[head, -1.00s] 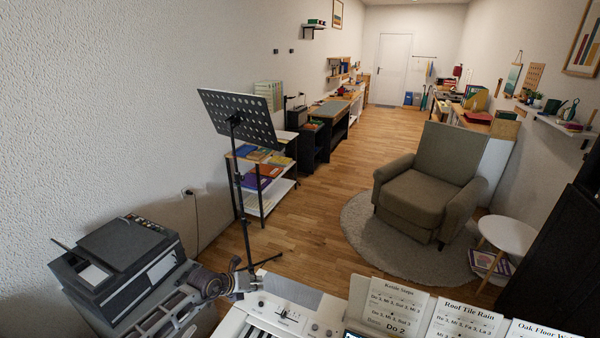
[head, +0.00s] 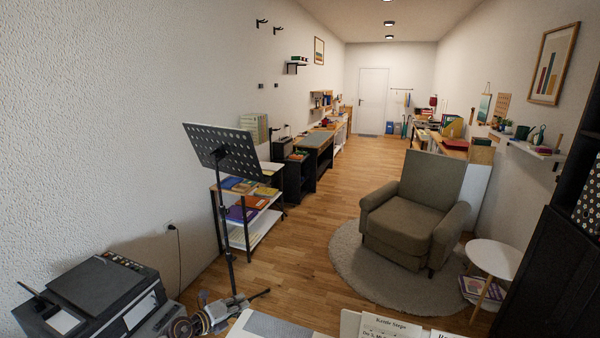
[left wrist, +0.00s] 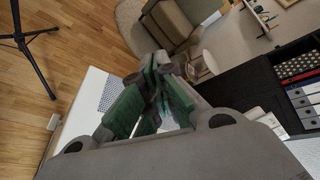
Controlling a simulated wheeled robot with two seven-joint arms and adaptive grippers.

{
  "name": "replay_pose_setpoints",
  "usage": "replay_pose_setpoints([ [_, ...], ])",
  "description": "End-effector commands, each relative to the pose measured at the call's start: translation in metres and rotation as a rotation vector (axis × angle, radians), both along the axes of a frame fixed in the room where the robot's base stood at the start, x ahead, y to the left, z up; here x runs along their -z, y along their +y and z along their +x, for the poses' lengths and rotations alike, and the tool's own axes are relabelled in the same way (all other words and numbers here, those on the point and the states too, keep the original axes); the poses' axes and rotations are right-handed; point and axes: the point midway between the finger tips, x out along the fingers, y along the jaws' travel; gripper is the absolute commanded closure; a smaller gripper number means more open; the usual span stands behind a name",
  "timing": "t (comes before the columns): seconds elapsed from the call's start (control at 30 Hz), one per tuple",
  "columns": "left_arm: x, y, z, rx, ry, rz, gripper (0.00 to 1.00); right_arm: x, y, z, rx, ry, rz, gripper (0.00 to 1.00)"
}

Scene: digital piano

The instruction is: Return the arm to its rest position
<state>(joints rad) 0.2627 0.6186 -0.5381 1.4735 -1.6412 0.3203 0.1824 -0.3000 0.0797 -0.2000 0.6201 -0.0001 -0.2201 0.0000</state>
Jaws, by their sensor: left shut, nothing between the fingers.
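My left arm comes in at the bottom left of the head view. Its gripper (head: 238,301) is just left of the piano's corner. In the left wrist view the gripper's green-padded fingers (left wrist: 157,68) are shut with nothing between them. A white corner of the digital piano (head: 240,330) shows at the bottom edge of the head view. Its keys are out of frame there. In the left wrist view a white surface with a grey perforated patch lies beyond the fingers. My right gripper is in neither view.
A printer (head: 92,290) stands at the lower left, close to my left arm. A black music stand (head: 222,150) rises behind the gripper. Song cards (head: 385,325) stand at the bottom. An armchair (head: 410,215) and a round white table (head: 494,257) are beyond; wooden floor lies between.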

Motion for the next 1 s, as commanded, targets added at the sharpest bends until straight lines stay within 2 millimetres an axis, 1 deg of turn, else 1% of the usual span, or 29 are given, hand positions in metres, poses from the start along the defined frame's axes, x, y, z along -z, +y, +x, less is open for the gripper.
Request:
replay_pose_setpoints([
  [0.03,0.002,0.008,0.004,-0.031,0.007,-0.030,1.00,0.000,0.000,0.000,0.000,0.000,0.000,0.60],
  [0.33,0.015,0.060,0.026,-0.238,0.052,-0.220,1.00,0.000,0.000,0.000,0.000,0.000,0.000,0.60],
  [0.47,0.025,0.085,0.033,-0.338,0.080,-0.303,1.00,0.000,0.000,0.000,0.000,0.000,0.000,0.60],
  [0.57,0.036,0.104,0.037,-0.419,0.106,-0.366,1.00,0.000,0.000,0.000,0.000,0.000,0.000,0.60],
  [0.77,0.069,0.143,0.035,-0.591,0.171,-0.489,1.00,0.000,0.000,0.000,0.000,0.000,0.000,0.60],
  [0.97,0.115,0.180,0.021,-0.775,0.257,-0.611,1.00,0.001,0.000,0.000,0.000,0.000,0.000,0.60],
  [1.0,0.126,0.185,0.016,-0.812,0.277,-0.635,1.00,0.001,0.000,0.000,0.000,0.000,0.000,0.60],
])
